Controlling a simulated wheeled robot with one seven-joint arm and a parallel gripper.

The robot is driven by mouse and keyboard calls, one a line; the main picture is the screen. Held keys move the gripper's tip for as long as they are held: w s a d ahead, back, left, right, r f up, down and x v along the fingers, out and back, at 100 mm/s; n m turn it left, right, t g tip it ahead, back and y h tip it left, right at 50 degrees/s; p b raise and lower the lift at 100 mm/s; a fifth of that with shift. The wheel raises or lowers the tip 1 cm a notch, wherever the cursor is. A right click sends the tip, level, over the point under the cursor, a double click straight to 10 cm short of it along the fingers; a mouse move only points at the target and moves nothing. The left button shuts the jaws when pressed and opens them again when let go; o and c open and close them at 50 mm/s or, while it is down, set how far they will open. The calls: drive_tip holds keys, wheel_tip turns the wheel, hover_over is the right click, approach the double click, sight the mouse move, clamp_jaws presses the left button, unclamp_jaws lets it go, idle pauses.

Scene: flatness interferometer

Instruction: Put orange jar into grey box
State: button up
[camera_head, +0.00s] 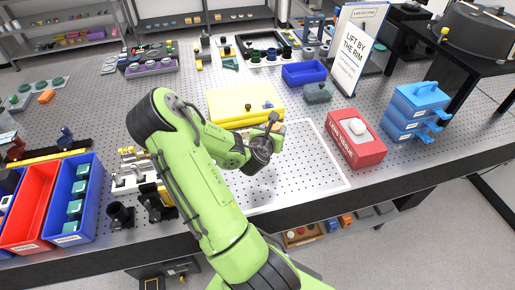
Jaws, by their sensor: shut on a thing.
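My gripper (273,122) is over the middle of the perforated table, just right of the yellow case's front corner. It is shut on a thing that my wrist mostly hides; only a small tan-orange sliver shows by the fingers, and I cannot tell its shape. A small dark grey box (318,94) stands behind and right of my gripper, in front of the blue bin, apart from it. A small orange piece (45,96) sits at the far left near green-topped pieces; I cannot tell whether it is a jar.
A yellow case (245,100) lies behind my gripper. A blue bin (304,73), a red box (355,143), a sign (354,50) and blue drawers (416,110) stand to the right. Red (28,205) and blue (72,200) bins stand left. The white-outlined area (305,165) is clear.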

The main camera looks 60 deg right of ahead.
drive_tip(key=f+b, duration=0.2)
drive_tip(key=f, duration=0.1)
drive_tip(key=f+b, duration=0.2)
drive_tip(key=f, duration=0.1)
drive_tip(key=f+b, duration=0.2)
drive_tip(key=f, duration=0.2)
drive_tip(key=shift+a, duration=0.25)
drive_tip(key=shift+r, duration=0.1)
drive_tip(key=o, duration=1.1)
